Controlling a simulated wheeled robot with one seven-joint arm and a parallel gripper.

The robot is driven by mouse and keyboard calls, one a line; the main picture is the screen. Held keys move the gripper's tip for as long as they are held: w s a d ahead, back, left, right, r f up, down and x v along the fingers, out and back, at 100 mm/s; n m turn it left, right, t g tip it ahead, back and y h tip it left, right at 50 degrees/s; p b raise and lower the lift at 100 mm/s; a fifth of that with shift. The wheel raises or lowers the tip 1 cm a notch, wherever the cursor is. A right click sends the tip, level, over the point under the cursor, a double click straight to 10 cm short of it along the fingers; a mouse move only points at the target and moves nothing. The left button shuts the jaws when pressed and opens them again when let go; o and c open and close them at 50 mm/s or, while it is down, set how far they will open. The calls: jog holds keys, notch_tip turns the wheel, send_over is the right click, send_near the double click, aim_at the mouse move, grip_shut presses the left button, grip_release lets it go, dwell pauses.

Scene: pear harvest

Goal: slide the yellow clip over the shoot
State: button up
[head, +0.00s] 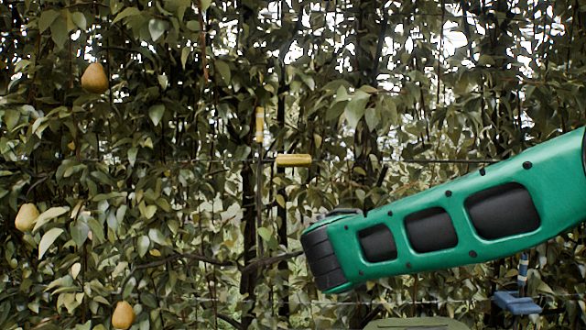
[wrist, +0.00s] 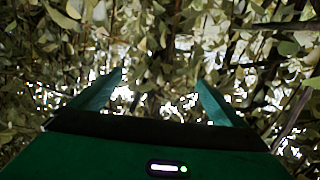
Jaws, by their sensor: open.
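A short yellow piece (head: 294,160) lies level at the thin wire in the middle of the head view. A second, narrow upright yellow piece (head: 259,125) is just up and left of it, along a thin stem. I cannot tell for sure which of them is the clip, and the shoot is hard to pick out among the leaves. In the wrist view my gripper (wrist: 160,77) is open, its two green fingers spread wide with only leaves and bright gaps beyond. No yellow shows there. In the head view my arm ends below and right of the yellow pieces; the fingers cannot be made out.
Dense foliage fills the background, with dark stems and a level wire. Pears hang at the left: one high (head: 95,78), one midway (head: 27,217), one low (head: 123,315). A blue object (head: 517,302) is at the lower right. Leaves and twigs crowd around the fingers.

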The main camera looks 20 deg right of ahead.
jog(key=w+a+r+n+t, duration=0.2)
jog(key=w+a+r+t, duration=0.15)
jog(key=a+r, duration=0.6)
jog(key=n+t+y, duration=0.1)
jog(key=t+y, duration=0.1)
jog(key=t, duration=0.2)
send_near(293, 161)
jog(key=w, duration=0.1)
jog(key=x, duration=1)
jog(key=shift+w+d, duration=0.25)
jog(key=shift+d, duration=0.05)
jog(key=shift+c, duration=0.6)
